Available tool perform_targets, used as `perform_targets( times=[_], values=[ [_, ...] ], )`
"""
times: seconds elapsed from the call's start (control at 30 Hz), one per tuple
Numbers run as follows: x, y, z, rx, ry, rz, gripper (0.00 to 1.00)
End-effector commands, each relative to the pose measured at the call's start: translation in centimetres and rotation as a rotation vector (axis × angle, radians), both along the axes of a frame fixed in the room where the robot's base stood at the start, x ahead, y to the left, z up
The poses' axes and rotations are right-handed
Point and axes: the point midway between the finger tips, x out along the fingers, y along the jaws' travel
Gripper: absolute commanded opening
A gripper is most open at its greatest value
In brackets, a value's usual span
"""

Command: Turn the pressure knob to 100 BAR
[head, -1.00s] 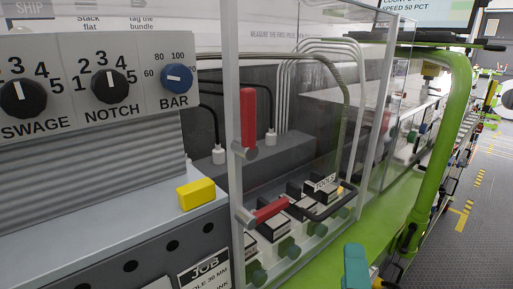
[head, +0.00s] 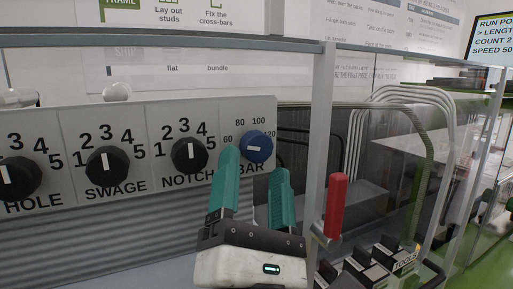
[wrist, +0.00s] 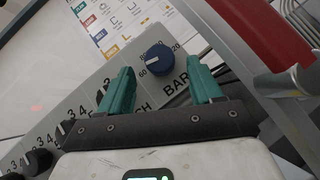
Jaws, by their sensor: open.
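The blue pressure knob (head: 257,146) sits above the word BAR at the right end of the grey control panel (head: 130,118). Its scale reads 60, 80, 100 and 120. Its white pointer line lies nearly level and appears to point left, toward 60. My gripper (head: 254,164) is open, its two teal fingers raised in front of the panel with the knob between and just beyond their tips. In the wrist view the blue knob (wrist: 159,60) shows between the spread fingers (wrist: 160,72), with a gap on each side. I see no contact.
Black NOTCH (head: 189,154), SWAGE (head: 107,166) and HOLE (head: 17,175) knobs stand to the left on the panel. A grey frame post (head: 321,130) and a red handle (head: 337,205) stand close to the right of my gripper.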

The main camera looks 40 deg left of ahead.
Motion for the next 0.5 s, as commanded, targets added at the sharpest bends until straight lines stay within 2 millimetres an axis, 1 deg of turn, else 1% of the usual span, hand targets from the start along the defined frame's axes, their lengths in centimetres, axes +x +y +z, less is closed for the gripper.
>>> perform_targets(
  times=[0.03, 0.13, 0.3, 0.5],
  values=[
    [0.4, 0.4, 0.7, 0.001, -0.001, 0.000, 0.65],
    [1.1, 1.0, 1.3, 0.001, -0.001, 0.000, 0.65],
    [1.7, 1.4, 1.7, 0.001, 0.001, 0.000, 0.65],
    [1.8, 1.5, 1.7, 0.001, 0.001, 0.000, 0.65]
  ],
)
